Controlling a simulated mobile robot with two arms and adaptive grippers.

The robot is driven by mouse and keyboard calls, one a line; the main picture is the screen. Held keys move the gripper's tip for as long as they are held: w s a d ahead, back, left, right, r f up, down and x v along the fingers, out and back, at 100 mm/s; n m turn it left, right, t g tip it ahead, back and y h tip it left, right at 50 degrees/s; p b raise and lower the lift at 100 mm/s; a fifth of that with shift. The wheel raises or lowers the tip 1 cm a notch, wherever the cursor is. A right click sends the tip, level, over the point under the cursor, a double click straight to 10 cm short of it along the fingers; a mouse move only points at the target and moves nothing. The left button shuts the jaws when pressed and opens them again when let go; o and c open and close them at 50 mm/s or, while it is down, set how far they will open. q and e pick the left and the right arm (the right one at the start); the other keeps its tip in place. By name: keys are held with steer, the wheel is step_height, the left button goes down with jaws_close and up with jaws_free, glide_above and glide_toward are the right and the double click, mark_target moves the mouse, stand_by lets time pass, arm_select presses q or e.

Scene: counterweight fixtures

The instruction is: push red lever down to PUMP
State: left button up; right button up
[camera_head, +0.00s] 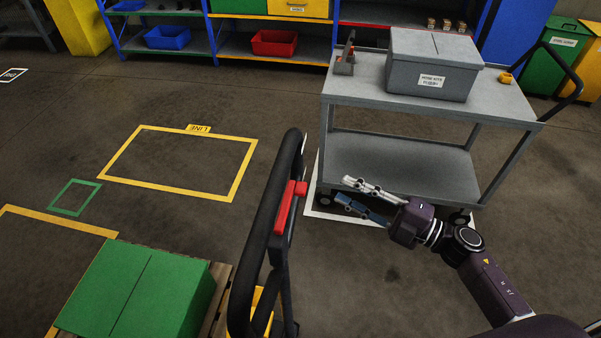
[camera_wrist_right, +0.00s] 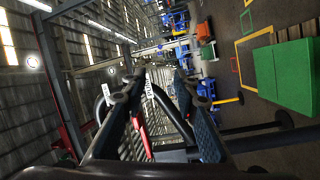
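The red lever (camera_head: 287,208) sits on the black loop handle (camera_head: 262,215) of a pallet truck in the middle foreground of the head view. My right gripper (camera_head: 342,190) is to the right of the lever and apart from it, with its two fingers spread and nothing between them. In the right wrist view the open fingers (camera_wrist_right: 158,88) frame part of the handle, and the red lever (camera_wrist_right: 143,138) shows between them. A white label with small lettering shows there too; I cannot read it for certain. My left gripper is not in view.
A grey cart (camera_head: 420,98) with a grey lidded box (camera_head: 432,66) stands behind my right gripper. A green box (camera_head: 140,290) on a pallet is left of the handle. Shelves with bins line the back.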

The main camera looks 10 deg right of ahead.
mark_target(300, 187)
steer(key=s+a+r+n+g+y+p, duration=0.2)
steer(key=s+a+r+n+g+y, duration=0.1)
steer(key=s+a+r+n+g, duration=0.45)
steer(key=shift+t, duration=0.95)
steer(key=w+a+p, duration=0.1)
steer(key=w, duration=0.1)
steer(key=w+a+r+p, duration=0.1)
steer(key=w+a, duration=0.1)
steer(key=shift+w+a+r, duration=0.1)
steer(key=shift+a, duration=0.2)
steer(key=shift+w+a, duration=0.1)
steer(key=shift+a, duration=0.45)
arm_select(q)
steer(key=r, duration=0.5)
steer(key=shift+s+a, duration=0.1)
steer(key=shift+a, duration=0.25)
arm_select(e)
steer(key=shift+f, duration=0.2)
jaws_close()
